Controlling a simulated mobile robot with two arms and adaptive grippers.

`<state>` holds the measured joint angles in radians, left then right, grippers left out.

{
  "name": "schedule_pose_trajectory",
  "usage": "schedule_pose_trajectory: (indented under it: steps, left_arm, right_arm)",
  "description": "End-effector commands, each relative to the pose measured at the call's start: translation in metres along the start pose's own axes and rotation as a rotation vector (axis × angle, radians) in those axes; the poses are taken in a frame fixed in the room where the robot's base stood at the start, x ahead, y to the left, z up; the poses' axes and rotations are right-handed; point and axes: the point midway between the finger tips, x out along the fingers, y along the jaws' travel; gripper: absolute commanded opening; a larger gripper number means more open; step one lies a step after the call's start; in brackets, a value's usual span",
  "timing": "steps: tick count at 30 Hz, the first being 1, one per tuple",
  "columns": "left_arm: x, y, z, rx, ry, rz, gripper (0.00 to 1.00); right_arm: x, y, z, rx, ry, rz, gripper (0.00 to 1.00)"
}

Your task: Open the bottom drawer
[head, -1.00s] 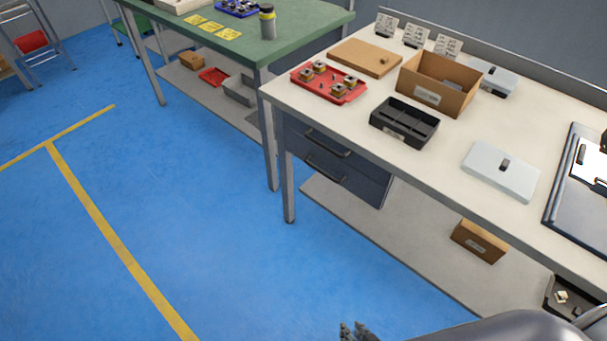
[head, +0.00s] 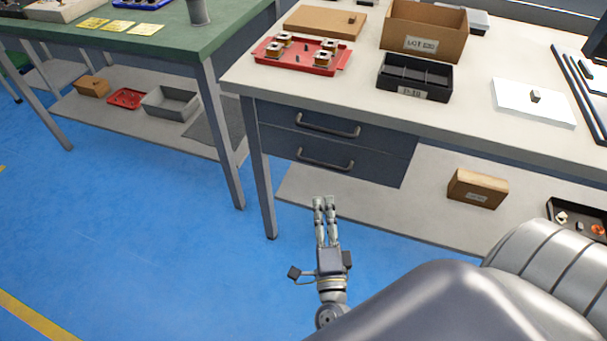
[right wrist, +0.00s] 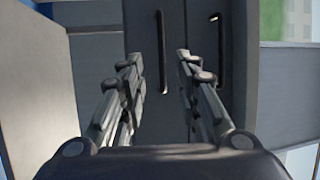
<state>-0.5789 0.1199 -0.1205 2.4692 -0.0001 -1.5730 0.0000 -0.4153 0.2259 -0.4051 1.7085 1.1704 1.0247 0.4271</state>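The bottom drawer (head: 290,149) is a dark blue-grey front under the white-topped bench, below a similar top drawer (head: 290,117). Both look shut. The bottom drawer's grey bar handle (head: 326,161) is level. My right gripper (head: 325,202) is in front of and below this handle, pointing at the drawers, apart from it. In the right wrist view the drawers appear turned sideways. There the right gripper (right wrist: 158,62) is open and empty, with the bottom drawer's handle (right wrist: 162,50) seen between its fingers and the other handle (right wrist: 217,50) to the right. My left gripper is not in view.
The bench top (head: 240,78) overhangs the drawers, and a bench leg (head: 263,185) stands left of them. A low shelf (head: 300,190) runs beneath, carrying a cardboard box (head: 477,189). A green-topped table (head: 180,45) stands at left. Blue floor (head: 150,235) is clear in front.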

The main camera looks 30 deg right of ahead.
Motion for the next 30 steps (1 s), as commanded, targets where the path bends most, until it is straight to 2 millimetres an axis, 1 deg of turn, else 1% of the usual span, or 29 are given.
schedule_pose_trajectory:
  steps: [2,5,15,18,21,24,30]
  left_arm:
    - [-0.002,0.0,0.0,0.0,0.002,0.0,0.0]
    - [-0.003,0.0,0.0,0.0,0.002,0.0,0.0]
    - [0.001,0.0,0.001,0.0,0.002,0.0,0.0]
    - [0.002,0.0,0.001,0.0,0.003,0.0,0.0]
    - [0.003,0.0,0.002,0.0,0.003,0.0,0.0]
    - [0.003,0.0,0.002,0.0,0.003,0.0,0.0]
    - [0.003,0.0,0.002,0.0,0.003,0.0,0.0]
  right_arm:
    - [0.003,-0.001,-0.002,0.012,0.01,-0.002,0.3]
    - [0.013,-0.002,-0.002,0.014,0.011,-0.004,0.3]
    - [0.076,-0.002,-0.002,0.01,0.009,-0.006,0.3]
    - [0.091,-0.001,-0.002,0.01,0.008,-0.004,0.3]
    - [0.101,-0.002,-0.002,0.009,0.009,-0.003,0.3]
    - [0.107,-0.001,-0.003,0.009,0.008,-0.002,0.3]
    - [0.109,-0.001,-0.003,0.009,0.008,-0.001,0.3]
